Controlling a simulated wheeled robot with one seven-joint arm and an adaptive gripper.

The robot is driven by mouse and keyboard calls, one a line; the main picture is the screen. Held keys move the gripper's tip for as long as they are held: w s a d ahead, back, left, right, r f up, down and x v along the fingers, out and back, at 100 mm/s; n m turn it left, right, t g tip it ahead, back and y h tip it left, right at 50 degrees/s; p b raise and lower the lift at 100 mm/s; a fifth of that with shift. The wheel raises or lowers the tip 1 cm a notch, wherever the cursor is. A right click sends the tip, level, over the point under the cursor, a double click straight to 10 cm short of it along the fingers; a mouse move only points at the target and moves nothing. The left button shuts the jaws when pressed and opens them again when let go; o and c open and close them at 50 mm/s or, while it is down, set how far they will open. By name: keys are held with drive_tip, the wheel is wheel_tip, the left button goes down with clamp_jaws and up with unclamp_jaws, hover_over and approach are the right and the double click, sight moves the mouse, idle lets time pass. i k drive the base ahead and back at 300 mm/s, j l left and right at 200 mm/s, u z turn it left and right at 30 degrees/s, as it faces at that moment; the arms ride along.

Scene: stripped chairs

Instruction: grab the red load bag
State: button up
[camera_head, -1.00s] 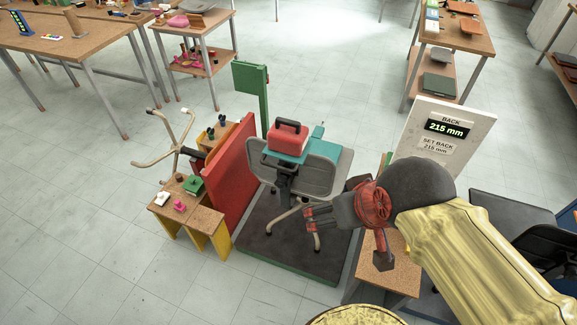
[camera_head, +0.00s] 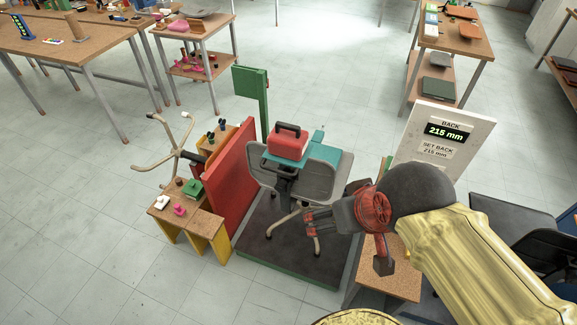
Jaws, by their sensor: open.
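The red load bag (camera_head: 288,145) is a boxy red case with a dark handle on top. It sits upright on a teal plate (camera_head: 318,160) above the grey seat of a stripped chair (camera_head: 318,181). My gripper (camera_head: 308,231) is at the end of my arm, to the right of and nearer than the bag. Its red fingers are apart and empty, beside the chair's lower part, and do not touch the bag.
The chair stands on a dark platform (camera_head: 290,268) with a red panel (camera_head: 230,175) on its left and a green post (camera_head: 254,92) behind. A white display board (camera_head: 445,135) reading 215 mm stands right. A small bench (camera_head: 205,222) with loose parts is left.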

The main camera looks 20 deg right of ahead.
sight(286, 139)
drive_tip(key=i+j+z, duration=0.15)
drive_tip(key=j, duration=0.95)
drive_tip(key=z, duration=1.5)
drive_tip(key=k+l, duration=0.05)
drive_tip(key=l, duration=0.05)
